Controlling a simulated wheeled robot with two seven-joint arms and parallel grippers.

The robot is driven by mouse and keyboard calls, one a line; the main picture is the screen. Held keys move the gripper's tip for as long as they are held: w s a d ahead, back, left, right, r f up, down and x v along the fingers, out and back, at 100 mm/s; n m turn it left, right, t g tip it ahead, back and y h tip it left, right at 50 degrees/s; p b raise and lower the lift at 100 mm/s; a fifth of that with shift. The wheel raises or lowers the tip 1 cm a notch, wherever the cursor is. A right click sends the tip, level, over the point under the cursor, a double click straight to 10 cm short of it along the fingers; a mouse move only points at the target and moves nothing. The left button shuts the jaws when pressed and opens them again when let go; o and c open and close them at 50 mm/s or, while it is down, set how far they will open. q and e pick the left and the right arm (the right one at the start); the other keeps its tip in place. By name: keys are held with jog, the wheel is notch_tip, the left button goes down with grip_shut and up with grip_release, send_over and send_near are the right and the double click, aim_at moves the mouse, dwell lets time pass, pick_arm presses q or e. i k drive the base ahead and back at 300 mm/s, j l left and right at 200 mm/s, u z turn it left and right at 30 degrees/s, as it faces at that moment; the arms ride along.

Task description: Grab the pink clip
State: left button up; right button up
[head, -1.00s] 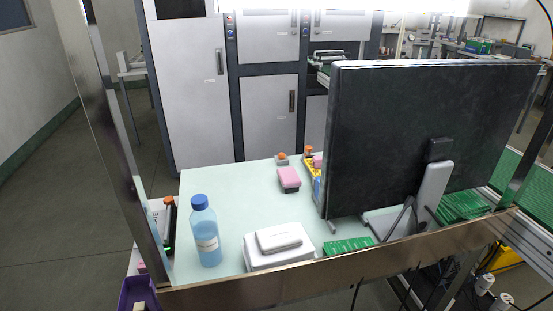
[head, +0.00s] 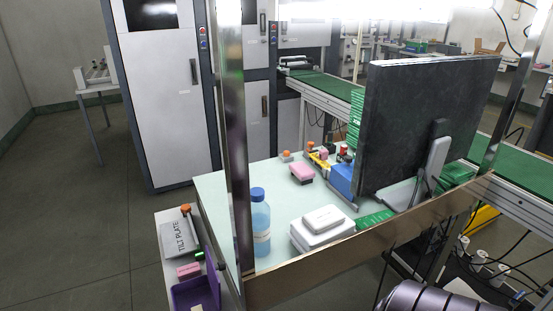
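Several pink things show in the head view, and I cannot tell for sure which is the clip. A pink block with a dark underside (head: 302,172) lies on the pale green tabletop. A smaller pink piece (head: 189,271) lies on the side surface at the lower left, just above a purple bin. Another small pink piece (head: 323,156) is among the items at the back of the table, partly hidden. Neither of my grippers is in view.
The pale tabletop (head: 279,190) holds a blue bottle (head: 261,222), white boxes (head: 322,228), a blue box (head: 341,180) and a large dark monitor (head: 425,125). Metal posts (head: 236,150) frame it. A tilt plate (head: 181,240) and purple bin (head: 196,293) stand left. Open floor lies left.

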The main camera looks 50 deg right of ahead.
aim_at(323, 154)
jog(key=i+j, duration=1.1)
jog(key=i+l+z, duration=0.2)
jog(key=i+z, duration=0.2)
jog(key=i, duration=0.55)
jog(key=i+j+z, duration=0.15)
jog(key=i+z, duration=0.2)
jog(key=i, duration=0.6)
jog(key=i+z, duration=0.25)
jog(key=i, duration=0.2)
jog(key=i+z, duration=0.3)
jog(key=i, duration=0.2)
jog(key=i+j+z, duration=0.25)
jog(key=i, duration=0.2)
jog(key=i+j+z, duration=0.25)
jog(key=i, duration=0.2)
jog(key=i+l+z, duration=0.15)
jog(key=z, duration=0.35)
jog(key=i+z, duration=0.3)
jog(key=z, duration=0.2)
jog(key=i+z, duration=0.25)
jog(key=z, duration=0.25)
jog(key=i+j+z, duration=0.15)
jog(key=z, duration=0.35)
jog(key=i+j+z, duration=0.2)
jog(key=z, duration=0.3)
jog(key=i, duration=0.05)
